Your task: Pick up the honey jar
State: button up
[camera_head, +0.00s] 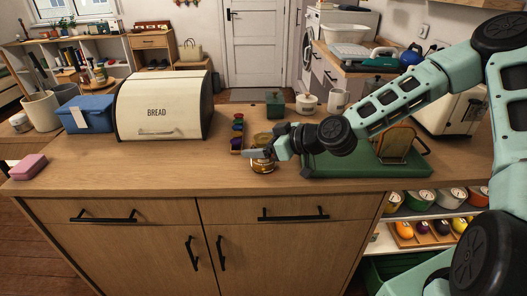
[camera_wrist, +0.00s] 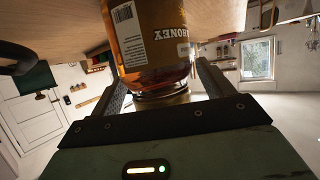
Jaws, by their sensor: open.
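The honey jar (camera_wrist: 155,38) fills the upper middle of the wrist view. It is amber glass with a brown label reading HONEY, upside down in this picture, and a white barcode patch. In the head view the jar (camera_head: 262,167) shows as a small amber and gold shape near the counter's front edge, partly hidden by my gripper. My gripper (camera_head: 256,154) is at the jar, reaching in from the right. In the wrist view its two dark fingers are apart, one on each side of the jar. I cannot tell whether either finger touches the glass.
The cream bread box (camera_head: 165,105) stands left. The counter's front left is clear, apart from a pink block (camera_head: 28,167).

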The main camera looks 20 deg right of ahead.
jog(key=shift+w+a+f, duration=0.15)
jog(key=shift+w+a, duration=0.1)
jog(key=shift+a, duration=0.05)
jog(key=c, duration=1.4)
jog(key=shift+c, duration=0.2)
